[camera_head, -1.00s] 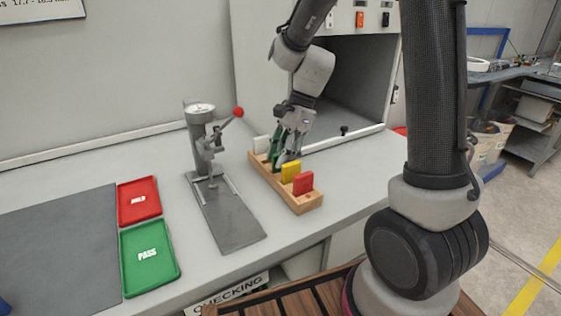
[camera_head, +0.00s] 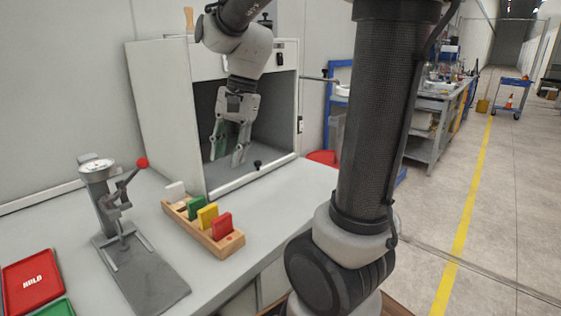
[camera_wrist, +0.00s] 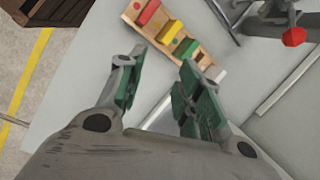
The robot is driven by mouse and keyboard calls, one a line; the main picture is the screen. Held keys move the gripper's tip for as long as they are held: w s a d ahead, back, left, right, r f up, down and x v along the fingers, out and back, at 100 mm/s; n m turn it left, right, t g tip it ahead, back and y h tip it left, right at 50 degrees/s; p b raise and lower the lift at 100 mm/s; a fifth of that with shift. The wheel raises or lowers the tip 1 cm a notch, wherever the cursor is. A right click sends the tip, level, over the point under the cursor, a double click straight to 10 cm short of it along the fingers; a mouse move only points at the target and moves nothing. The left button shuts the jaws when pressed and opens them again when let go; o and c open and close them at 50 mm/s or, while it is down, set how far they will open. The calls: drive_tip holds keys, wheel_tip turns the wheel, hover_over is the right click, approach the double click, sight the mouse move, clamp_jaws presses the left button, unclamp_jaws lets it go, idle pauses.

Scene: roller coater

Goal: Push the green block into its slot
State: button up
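The green block (camera_head: 196,207) stands in the wooden rack (camera_head: 192,228) on the bench, between a white block (camera_head: 175,191) and a yellow block (camera_head: 207,215). A red block (camera_head: 222,226) stands at the near end. My gripper (camera_head: 226,158) is open and empty, above and to the right of the rack, in front of the cabinet opening. In the wrist view my gripper (camera_wrist: 150,90) has its green-padded fingers spread, and the green block (camera_wrist: 186,49) shows beyond them, apart from them. How deep the green block sits is hard to tell.
A press with a dial and red-knobbed lever (camera_head: 112,200) stands left of the rack. A red HOLD tray (camera_head: 32,283) lies at lower left. The open cabinet (camera_head: 215,100) stands behind, with its door at left. Bench to the rack's right is clear.

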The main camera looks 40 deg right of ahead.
drive_tip(key=s+d+n+t+h, duration=0.1)
drive_tip(key=s+d+n+t, duration=0.1)
drive_tip(key=s+n, duration=0.3)
drive_tip(key=s+d+n+t+h, duration=0.1)
drive_tip(key=s+d+n+h, duration=0.1)
drive_tip(key=s+d+n, duration=0.3)
drive_tip(key=s+n, duration=0.1)
drive_tip(key=s, duration=0.2)
drive_tip(key=shift+s+r+t, duration=0.25)
drive_tip(key=shift+s+t, duration=0.05)
drive_tip(key=shift+t, duration=0.1)
drive_tip(key=shift+a, duration=0.15)
